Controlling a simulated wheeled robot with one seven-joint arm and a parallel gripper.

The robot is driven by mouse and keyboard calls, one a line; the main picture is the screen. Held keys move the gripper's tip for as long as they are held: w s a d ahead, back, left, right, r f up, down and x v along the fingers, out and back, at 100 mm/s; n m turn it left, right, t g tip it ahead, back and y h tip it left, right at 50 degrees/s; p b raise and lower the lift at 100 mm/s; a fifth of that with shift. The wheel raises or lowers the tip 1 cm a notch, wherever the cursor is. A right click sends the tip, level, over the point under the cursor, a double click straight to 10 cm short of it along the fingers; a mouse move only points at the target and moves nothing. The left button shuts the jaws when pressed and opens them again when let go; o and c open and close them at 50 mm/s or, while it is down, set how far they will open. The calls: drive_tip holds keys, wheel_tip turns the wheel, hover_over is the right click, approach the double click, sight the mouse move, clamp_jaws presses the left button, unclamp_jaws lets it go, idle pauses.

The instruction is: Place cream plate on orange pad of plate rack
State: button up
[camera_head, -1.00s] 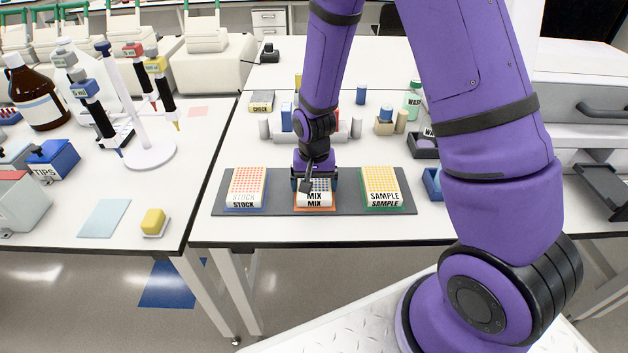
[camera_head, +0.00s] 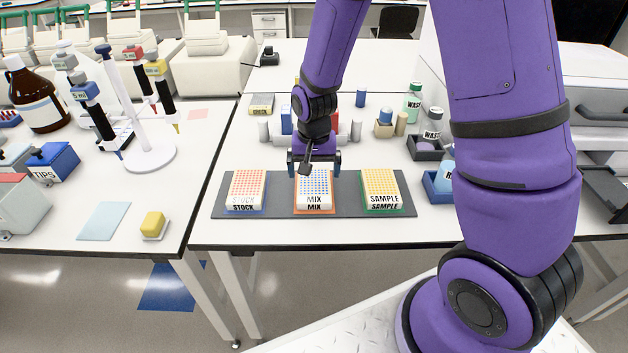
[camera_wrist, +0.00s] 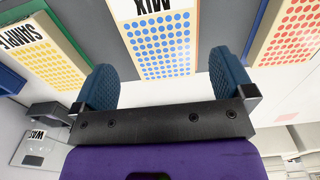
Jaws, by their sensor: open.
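The pale cream MIX plate (camera_head: 314,188), with blue well dots, sits flat on the orange pad (camera_head: 314,213) in the middle of the dark grey plate rack (camera_head: 281,196). Only a thin orange border shows around the plate. My gripper (camera_head: 314,163) is open and empty, just above and behind the plate's far edge, apart from it. In the wrist view, the two blue fingers of my gripper (camera_wrist: 166,76) are spread wide, and the MIX plate (camera_wrist: 165,42) lies beyond them, roughly centred.
The STOCK plate (camera_head: 246,187) sits on a blue pad to the left, and the SAMPLE plate (camera_head: 382,187) on a green pad to the right. Bottles and small holders stand behind the rack. A blue holder (camera_head: 434,188) is close on the right. The bench front is clear.

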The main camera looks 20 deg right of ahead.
wheel_tip(320, 180, up, 7)
wheel_tip(320, 180, up, 9)
drive_tip(key=n+t, duration=0.1)
hover_over(314, 186)
drive_tip(key=s+d, duration=0.2)
drive_tip(key=s, duration=0.2)
drive_tip(key=s+d+r+n+t, duration=0.1)
drive_tip(key=s+d+r+t, duration=0.1)
drive_tip(key=s+r, duration=0.5)
drive_tip(key=s+d+r+n+t, duration=0.2)
drive_tip(key=s+r, duration=0.5)
drive_tip(key=s, duration=0.4)
drive_tip(key=shift+s+d+r+n, duration=0.15)
drive_tip(key=shift+d+r+n, duration=0.15)
drive_tip(key=shift+d, duration=0.1)
